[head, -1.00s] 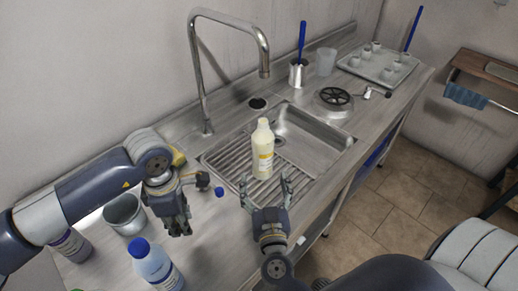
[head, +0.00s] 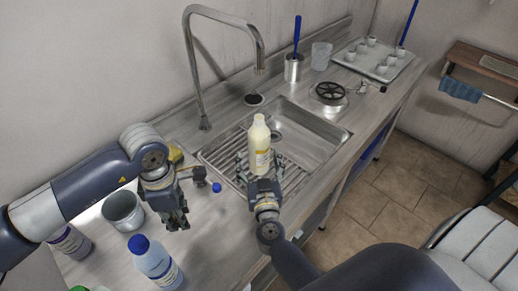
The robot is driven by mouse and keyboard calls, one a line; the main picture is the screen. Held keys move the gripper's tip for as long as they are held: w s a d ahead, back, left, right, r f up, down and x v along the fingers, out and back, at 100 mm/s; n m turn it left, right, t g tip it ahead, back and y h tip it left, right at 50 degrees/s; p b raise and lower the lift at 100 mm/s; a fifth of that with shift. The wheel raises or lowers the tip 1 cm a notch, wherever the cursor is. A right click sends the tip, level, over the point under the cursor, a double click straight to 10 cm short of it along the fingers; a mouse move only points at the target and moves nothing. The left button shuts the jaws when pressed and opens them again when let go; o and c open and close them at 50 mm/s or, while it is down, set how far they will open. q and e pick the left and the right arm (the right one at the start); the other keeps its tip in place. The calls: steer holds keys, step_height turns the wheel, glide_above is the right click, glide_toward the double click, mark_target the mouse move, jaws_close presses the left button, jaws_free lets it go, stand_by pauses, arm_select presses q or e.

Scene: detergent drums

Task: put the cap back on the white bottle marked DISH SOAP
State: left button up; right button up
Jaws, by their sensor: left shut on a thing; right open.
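The white bottle (head: 259,150), cream-looking with a yellow label too small to read, stands upright on the ribbed drainboard by the sink. Its narrow neck is bare on top. My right gripper (head: 260,168) is open, with its fingers at either side of the bottle's lower part; I cannot tell whether they touch it. My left gripper (head: 207,183) is shut on a small blue cap (head: 217,187), which shows at its fingertips to the left of the bottle, above the counter.
A blue-capped bottle (head: 154,265), a metal pot (head: 123,211) and a purple-labelled bottle (head: 72,242) stand front left. The tall faucet (head: 190,70) rises behind the drainboard. A tray (head: 365,62) with several cups, a brush holder (head: 293,70) and a clear beaker (head: 321,56) stand at the back.

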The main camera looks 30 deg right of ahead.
steer(key=shift+w+d+r, duration=0.1)
steer(key=shift+r, duration=0.05)
arm_select(q)
steer(key=shift+r, duration=0.2)
arm_select(e)
steer(key=x, duration=0.5)
steer(key=shift+d, duration=0.3)
steer(key=shift+r, duration=0.1)
